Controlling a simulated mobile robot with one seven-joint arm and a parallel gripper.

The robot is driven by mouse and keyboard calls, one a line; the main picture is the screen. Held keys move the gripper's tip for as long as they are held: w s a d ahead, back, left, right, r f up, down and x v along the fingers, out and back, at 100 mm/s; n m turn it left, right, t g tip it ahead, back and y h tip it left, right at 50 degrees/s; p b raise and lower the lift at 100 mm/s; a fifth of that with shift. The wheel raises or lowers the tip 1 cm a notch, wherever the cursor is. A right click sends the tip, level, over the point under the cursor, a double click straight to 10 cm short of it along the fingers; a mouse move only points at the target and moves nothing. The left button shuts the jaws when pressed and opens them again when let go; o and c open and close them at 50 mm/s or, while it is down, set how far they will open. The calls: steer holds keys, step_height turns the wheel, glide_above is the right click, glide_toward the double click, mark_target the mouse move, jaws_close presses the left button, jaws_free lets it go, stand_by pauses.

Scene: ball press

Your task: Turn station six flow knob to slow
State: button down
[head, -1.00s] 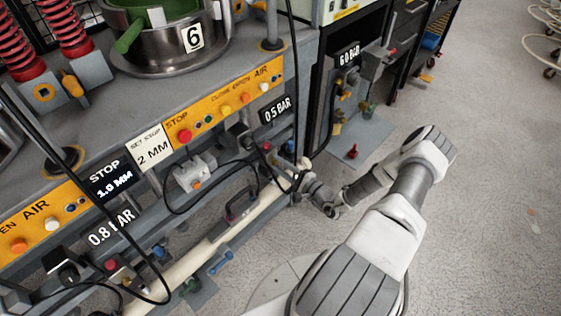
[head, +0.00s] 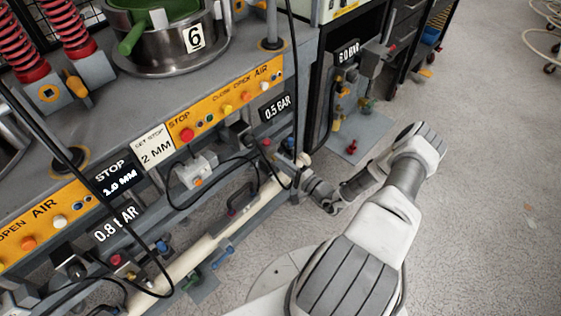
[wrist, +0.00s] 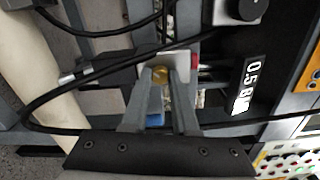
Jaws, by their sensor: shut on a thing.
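A pot marked 6 (head: 185,35) stands on the press bench, above an orange control panel (head: 225,103). Below the panel is a 0.5 BAR sign (head: 276,106), which also shows in the wrist view (wrist: 249,84). My gripper (wrist: 162,70) is beneath the bench edge, its two grey fingers closed around a small brass-yellow knob (wrist: 159,77). The knob sits at a light grey fitting (wrist: 181,62). The fingers hide its sides, and I cannot read its setting. In the head view the knob is hidden by my wrist.
A red part (wrist: 195,61) and a blue part (wrist: 155,119) are close beside the fingers. Black cables (wrist: 95,75) cross near them. A pale pipe (head: 200,250) runs below the bench. Open floor (head: 490,190) lies to the right.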

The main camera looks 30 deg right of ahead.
steer(key=c, duration=0.7)
jaws_free()
steer(key=p+v, duration=0.1)
steer(key=v, duration=1.6)
steer(key=shift+s+d+p, duration=0.1)
steer(key=shift+s+p, duration=0.1)
steer(key=shift+p, duration=0.1)
steer(key=shift+r, duration=0.15)
